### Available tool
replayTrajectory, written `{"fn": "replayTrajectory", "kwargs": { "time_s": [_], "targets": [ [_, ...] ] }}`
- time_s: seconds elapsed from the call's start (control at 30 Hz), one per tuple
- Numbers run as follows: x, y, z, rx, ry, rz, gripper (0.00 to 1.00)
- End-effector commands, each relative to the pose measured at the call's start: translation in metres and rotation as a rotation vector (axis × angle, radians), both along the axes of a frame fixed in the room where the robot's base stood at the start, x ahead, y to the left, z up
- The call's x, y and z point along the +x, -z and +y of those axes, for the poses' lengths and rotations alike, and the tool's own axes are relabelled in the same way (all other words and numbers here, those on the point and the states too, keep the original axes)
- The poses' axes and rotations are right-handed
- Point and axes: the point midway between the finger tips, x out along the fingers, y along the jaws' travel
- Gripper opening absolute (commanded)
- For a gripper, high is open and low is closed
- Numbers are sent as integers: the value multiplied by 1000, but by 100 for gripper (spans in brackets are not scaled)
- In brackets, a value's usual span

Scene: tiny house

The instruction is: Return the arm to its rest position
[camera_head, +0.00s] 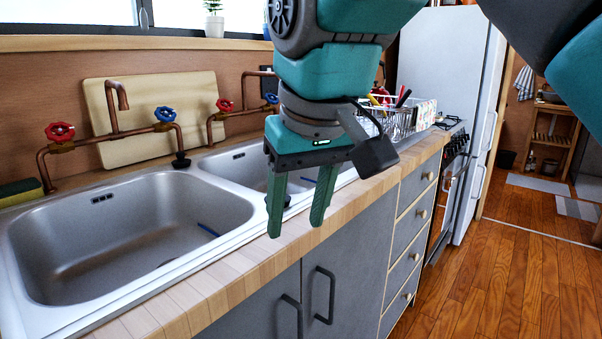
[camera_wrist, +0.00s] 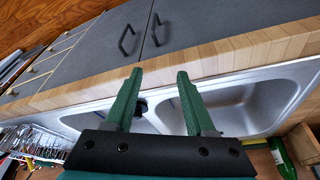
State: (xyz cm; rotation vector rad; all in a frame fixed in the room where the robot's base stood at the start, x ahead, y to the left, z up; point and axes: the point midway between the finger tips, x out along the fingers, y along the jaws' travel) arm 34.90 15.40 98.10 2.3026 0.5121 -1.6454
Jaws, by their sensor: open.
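My gripper (camera_head: 296,229) hangs from my teal arm above the front edge of the sink counter, with its two green fingers pointing down. The fingers are apart and nothing is between them. In the wrist view my gripper (camera_wrist: 160,75) also shows open and empty, over the sink rim and the wooden counter edge. The arm is stretched out over the counter and covers part of the second basin and the wall behind.
A double steel sink (camera_head: 120,235) with copper taps lies below and left. A wire dish rack (camera_head: 400,122) stands behind the arm on the right. Grey cabinets (camera_head: 345,275) front the counter. A white fridge (camera_head: 450,60) stands beyond. The wooden floor (camera_head: 520,270) at right is clear.

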Motion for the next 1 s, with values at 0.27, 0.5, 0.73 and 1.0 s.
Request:
{"fn": "replayTrajectory", "kwargs": {
  "time_s": [0.27,0.5,0.73,1.0],
  "targets": [
    [-1,57,-31,-44,72,77,55],
    [-22,144,-77,-86,180,196,55],
    [-67,230,-119,-106,290,322,55],
    [-132,310,-149,-104,404,446,55]
  ]
}}
